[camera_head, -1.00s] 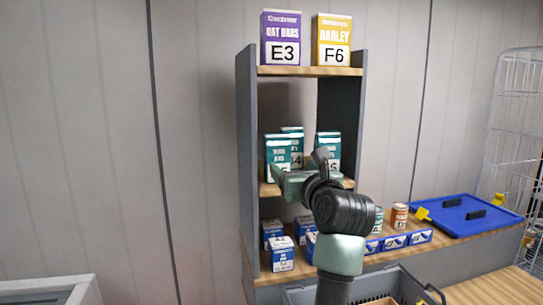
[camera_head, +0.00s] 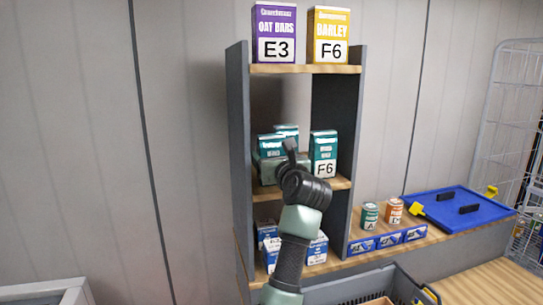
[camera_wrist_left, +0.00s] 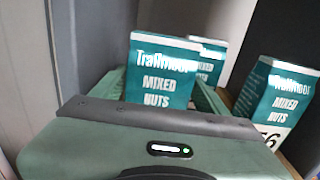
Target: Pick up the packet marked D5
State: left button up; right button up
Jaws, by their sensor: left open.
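No label reading D5 is legible now. A teal Mixed Nuts packet (camera_head: 270,144) stands at the front left of the middle shelf, and its label is hidden by my left gripper (camera_head: 268,170). In the left wrist view that packet (camera_wrist_left: 161,66) stands upright between the fingers of the open gripper (camera_wrist_left: 163,90); I cannot tell whether they touch it. A second teal packet (camera_head: 287,130) is behind it, label hidden. A third teal packet (camera_head: 323,147), marked F6, stands to the right. My right gripper is not in view.
The top shelf holds a purple packet (camera_head: 274,30) marked E3 and a yellow packet (camera_head: 330,32) marked F6. Blue packets (camera_head: 268,236) stand on the bottom shelf. Grey side walls (camera_head: 238,150) bound the shelf. Two cans (camera_head: 370,215) and a blue lid (camera_head: 460,208) are at right.

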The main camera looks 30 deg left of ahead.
aim_at(268, 152)
pick_arm(q)
jog(key=x, duration=0.2)
jog(key=shift+a+r+p, duration=0.25)
jog(key=shift+a+p, duration=0.05)
jog(key=shift+p, duration=0.1)
jog(key=shift+w+a+f, duration=0.2)
jog(key=shift+w+a, duration=0.1)
jog(key=shift+a, duration=0.05)
jog(key=shift+d, duration=0.2)
jog(key=c, duration=0.6)
jog(key=shift+a, duration=0.1)
jog(key=c, duration=0.7)
jog(key=shift+o, duration=0.2)
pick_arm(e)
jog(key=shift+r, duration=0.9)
pick_arm(q)
jog(key=shift+r, duration=0.15)
